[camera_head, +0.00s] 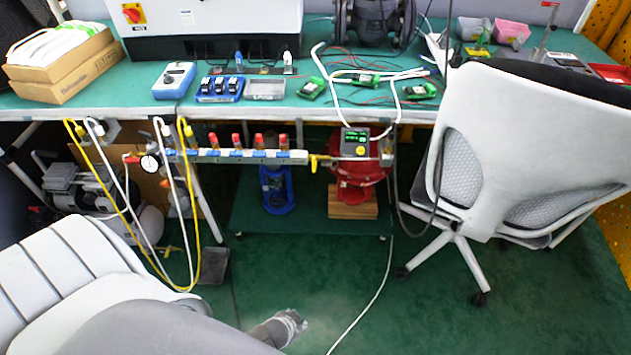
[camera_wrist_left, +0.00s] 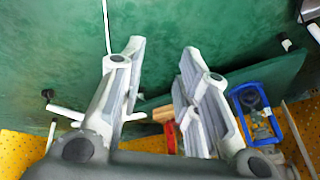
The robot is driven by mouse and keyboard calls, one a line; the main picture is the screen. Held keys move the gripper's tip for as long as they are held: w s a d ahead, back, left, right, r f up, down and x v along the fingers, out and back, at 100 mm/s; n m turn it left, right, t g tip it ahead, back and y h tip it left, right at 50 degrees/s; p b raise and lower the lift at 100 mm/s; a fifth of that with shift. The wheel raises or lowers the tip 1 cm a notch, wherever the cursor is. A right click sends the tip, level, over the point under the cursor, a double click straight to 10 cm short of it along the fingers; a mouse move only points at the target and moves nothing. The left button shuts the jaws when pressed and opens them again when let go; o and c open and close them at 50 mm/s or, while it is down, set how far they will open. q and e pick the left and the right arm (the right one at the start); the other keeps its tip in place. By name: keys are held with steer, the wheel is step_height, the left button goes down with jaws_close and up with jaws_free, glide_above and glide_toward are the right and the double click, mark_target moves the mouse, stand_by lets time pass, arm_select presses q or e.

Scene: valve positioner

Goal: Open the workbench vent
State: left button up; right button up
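A white and blue manifold bar (camera_head: 240,156) with several red-topped fittings hangs under the workbench's front edge. A small yellow handle (camera_head: 316,160) sits at its right end, beside a grey device (camera_head: 355,143) with a lit green display. A pressure gauge (camera_head: 149,162) with red parts is at its left end. I cannot tell which part is the vent. My left gripper (camera_head: 288,326) is low over the green floor, well below the manifold. The left wrist view shows its two fingers (camera_wrist_left: 164,75) apart with nothing between them. My right gripper is in neither view.
The workbench (camera_head: 300,110) carries boxes, tools and circuit boards. A white chair (camera_head: 530,140) stands at the right. Yellow and white hoses (camera_head: 115,185) hang in loops at the left. A red object (camera_head: 357,180) and a blue one (camera_head: 277,190) stand underneath. The floor in front is mostly clear.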

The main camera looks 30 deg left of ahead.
arm_select(q)
steer(key=w+a+r+t+y+b, duration=0.1)
steer(key=w+r+t+b, duration=0.15)
steer(key=w, duration=0.35)
steer(key=w+r+t+b, duration=0.1)
steer(key=w+r+b, duration=0.1)
steer(key=w+b, duration=0.3)
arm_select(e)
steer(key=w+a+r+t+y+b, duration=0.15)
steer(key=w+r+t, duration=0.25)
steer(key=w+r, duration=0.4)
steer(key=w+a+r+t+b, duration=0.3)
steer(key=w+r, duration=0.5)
arm_select(q)
steer(key=n+t+y+b, duration=0.7)
steer(key=n+y+b, duration=0.1)
steer(key=n, duration=0.1)
glide_toward(314, 164)
steer(key=shift+m, duration=0.3)
steer(key=b+x, duration=0.1)
steer(key=x, duration=0.7)
steer(key=shift+f, duration=0.1)
steer(key=shift+w+a, duration=0.2)
steer(key=shift+w, duration=0.05)
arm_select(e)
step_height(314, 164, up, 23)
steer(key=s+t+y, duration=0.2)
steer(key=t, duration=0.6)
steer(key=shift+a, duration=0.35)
